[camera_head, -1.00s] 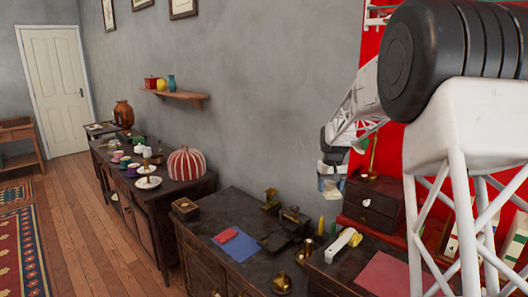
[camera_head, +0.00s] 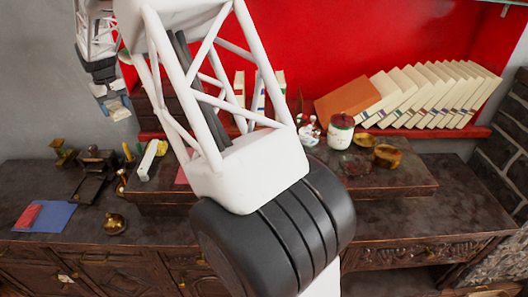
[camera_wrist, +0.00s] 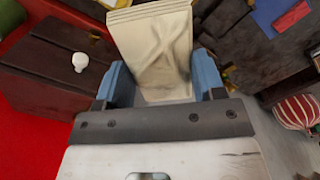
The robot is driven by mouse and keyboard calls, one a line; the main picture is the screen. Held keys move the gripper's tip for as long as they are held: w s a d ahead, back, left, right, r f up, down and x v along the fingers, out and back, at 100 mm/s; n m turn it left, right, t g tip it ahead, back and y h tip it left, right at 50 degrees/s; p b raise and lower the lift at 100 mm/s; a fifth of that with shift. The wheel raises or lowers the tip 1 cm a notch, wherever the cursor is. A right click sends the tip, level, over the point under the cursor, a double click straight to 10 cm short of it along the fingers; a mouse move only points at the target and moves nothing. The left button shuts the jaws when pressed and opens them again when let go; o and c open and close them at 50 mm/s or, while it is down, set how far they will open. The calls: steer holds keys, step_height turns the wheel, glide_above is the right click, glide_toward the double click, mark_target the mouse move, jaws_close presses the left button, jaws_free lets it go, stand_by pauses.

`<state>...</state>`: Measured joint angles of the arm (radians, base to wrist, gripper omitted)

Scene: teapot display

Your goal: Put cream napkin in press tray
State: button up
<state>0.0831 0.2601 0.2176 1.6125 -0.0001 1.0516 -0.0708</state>
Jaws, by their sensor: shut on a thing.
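My gripper (camera_head: 113,101) is at the upper left of the head view, above the dark cabinet top and in front of the grey wall. In the wrist view my gripper (camera_wrist: 158,84) has its two blue fingers shut on the cream napkin (camera_wrist: 153,40), a folded, layered cloth that sticks out past them. A dark, flat tray (camera_head: 88,188) with a brass-and-black press (camera_head: 97,160) behind it stands on the cabinet, below and left of my gripper; it looks like the press tray. The tray is not clear in the wrist view.
A blue sheet (camera_head: 48,217) with a red piece (camera_head: 27,216) lies left of the tray. A brass pot (camera_head: 115,224) and a pale roll (camera_head: 148,160) stand nearby. A dark drawer box (camera_wrist: 45,75) is close beside the gripper. My arm hides the middle of the head view.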

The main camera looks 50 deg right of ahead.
steer(key=s+f+m, duration=0.3)
steer(key=s+f, duration=0.2)
steer(key=s, duration=0.5)
steer(key=s+d+f+m, duration=0.1)
steer(key=s+f+m, duration=0.2)
steer(key=s, duration=0.8)
steer(key=s+f+m, duration=0.2)
steer(key=s+f, duration=0.5)
steer(key=s, duration=0.4)
steer(key=shift+d+f+m, duration=0.2)
steer(key=shift+d+m, duration=0.15)
steer(key=shift+m, duration=0.05)
steer(key=shift+w, duration=0.1)
glide_above(166, 173)
steer(key=shift+a+f, duration=0.1)
steer(key=shift+f, duration=0.65)
steer(key=shift+f, duration=1.75)
steer(key=shift+f, duration=0.15)
